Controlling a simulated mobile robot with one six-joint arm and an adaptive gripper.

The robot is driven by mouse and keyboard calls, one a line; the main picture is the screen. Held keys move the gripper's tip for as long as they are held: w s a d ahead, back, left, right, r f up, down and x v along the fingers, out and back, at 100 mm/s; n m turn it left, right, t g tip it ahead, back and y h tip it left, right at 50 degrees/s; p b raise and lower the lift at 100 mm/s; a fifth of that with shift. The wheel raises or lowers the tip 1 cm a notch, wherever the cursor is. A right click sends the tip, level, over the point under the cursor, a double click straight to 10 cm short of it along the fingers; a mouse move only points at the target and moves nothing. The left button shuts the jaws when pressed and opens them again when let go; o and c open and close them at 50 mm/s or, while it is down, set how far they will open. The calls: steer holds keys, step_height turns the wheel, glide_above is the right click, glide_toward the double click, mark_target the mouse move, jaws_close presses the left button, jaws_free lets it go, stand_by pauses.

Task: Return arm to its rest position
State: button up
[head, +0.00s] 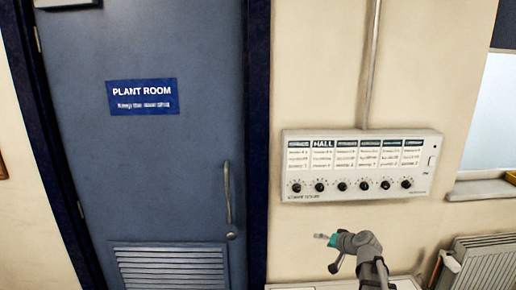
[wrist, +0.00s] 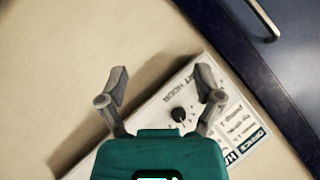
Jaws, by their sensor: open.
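My gripper (head: 318,236) is at the end of my arm, below the heating control panel (head: 350,193) on the cream wall in the head view. It points to the left and is small there. In the wrist view my gripper (wrist: 162,82) has its two grey fingers spread wide, with nothing between them. The panel (wrist: 138,120) lies beyond the fingers, tilted in the picture, with a dark knob (wrist: 180,115) and a label reading OFFICES. The teal gripper body covers part of the panel there.
A blue plant room door (head: 190,190) with an upright handle (head: 227,192) is to the left. A radiator (head: 485,265) stands at lower right under a window ledge (head: 480,189). A pale surface (head: 290,287) runs below my arm. A conduit (head: 371,65) rises above the panel.

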steer(key=s+a+f+n+g+h, duration=0.1)
steer(key=s+a+f+g+h, duration=0.1)
steer(key=s, duration=0.5)
steer(key=s+a+f+n+g+h, duration=0.1)
steer(key=s+a+f+g+h, duration=0.1)
steer(key=s+f+g, duration=0.2)
steer(key=s+a+f+n+g+h, duration=0.1)
steer(key=s+a+f+g+h, duration=0.1)
steer(key=s, duration=0.8)
steer(key=shift+s+a+f+g+h, duration=0.25)
steer(key=shift+f+g, duration=0.3)
steer(key=shift+g, duration=0.45)
